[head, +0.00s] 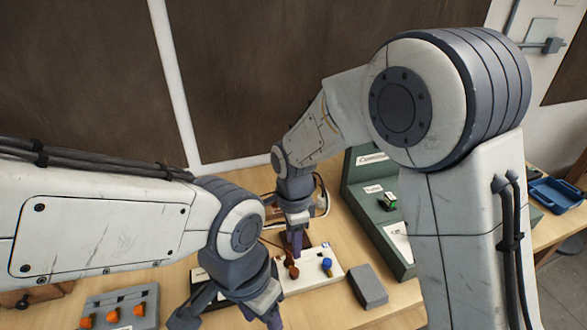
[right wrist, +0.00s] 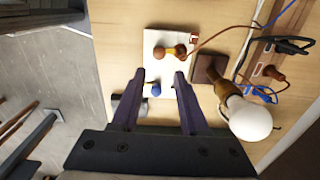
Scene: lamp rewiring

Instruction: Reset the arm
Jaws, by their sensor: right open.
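My right gripper (head: 296,245) is open over the table, above a white board (head: 315,276). In the right wrist view, its two purple fingers (right wrist: 159,75) stand apart with nothing held between their tips. A brown-and-yellow knobbed part (right wrist: 170,52) lies on the white board just beyond the fingertips. A blue knob (right wrist: 155,90) shows between the fingers; it also shows in the head view (head: 327,264). A lamp with a white bulb (right wrist: 250,118) lies right of the fingers. My left gripper (head: 262,305) is low at the bottom; its fingertips are partly hidden or cut off.
A grey block (head: 368,287) lies right of the board. A green stepped stand (head: 359,200) is behind it, partly hidden by my right arm. A grey holder (head: 120,306) with orange parts is at lower left. A blue tray (head: 554,195) is far right. Cables (right wrist: 273,70) run near the lamp.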

